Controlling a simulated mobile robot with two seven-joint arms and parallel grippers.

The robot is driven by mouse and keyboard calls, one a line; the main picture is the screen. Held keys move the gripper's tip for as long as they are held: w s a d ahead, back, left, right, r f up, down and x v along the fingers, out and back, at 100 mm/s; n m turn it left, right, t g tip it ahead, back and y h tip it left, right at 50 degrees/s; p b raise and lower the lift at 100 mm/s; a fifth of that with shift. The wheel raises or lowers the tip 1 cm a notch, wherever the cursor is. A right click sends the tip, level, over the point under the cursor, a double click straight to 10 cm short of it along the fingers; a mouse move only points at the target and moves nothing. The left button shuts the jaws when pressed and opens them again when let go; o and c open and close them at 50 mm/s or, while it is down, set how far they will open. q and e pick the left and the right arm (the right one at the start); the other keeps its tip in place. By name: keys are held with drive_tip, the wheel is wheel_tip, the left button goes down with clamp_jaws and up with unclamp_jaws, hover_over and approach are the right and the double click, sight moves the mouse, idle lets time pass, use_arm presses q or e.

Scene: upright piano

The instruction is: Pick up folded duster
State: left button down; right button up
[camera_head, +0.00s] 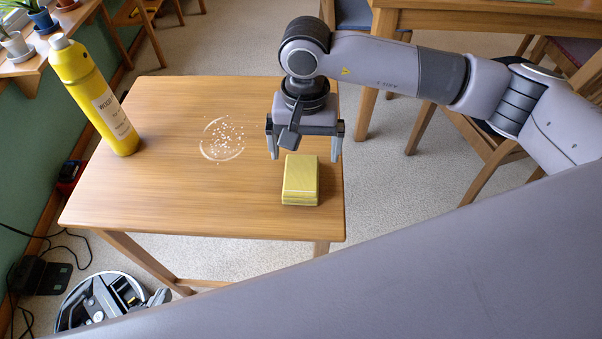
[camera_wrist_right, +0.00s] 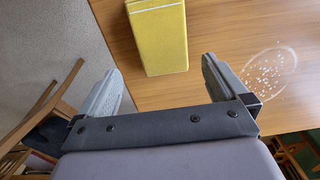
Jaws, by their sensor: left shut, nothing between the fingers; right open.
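The folded duster (camera_head: 300,180) is a yellow block-like stack on the right side of the wooden table (camera_head: 130,200). It also shows at the top of the right wrist view (camera_wrist_right: 162,40). My right gripper (camera_head: 305,150) is open and empty, fingers pointing down, just behind the duster in the head view. In the right wrist view the duster lies beyond the gap between the two fingers (camera_wrist_right: 160,85), and neither finger touches it. My left gripper (camera_head: 158,297) seems to show only partly, low at the left; it is shut, with nothing seen in it.
A yellow spray bottle (camera_head: 95,98) stands at the table's left edge. A patch of white crumbs with a pale ring (camera_head: 222,138) lies near the middle. A round device (camera_head: 95,302) is on the floor. Chairs and another table (camera_head: 470,18) stand behind.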

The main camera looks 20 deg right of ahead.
sight(302, 165)
drive_tip(key=f, duration=0.4)
drive_tip(key=shift+a+f, duration=0.3)
drive_tip(key=c, duration=1.1)
wheel_tip(302, 165, up, 20)
drive_tip(key=shift+r+p, duration=0.1)
drive_tip(key=shift+p, duration=0.6)
drive_tip(key=shift+c, duration=0.2)
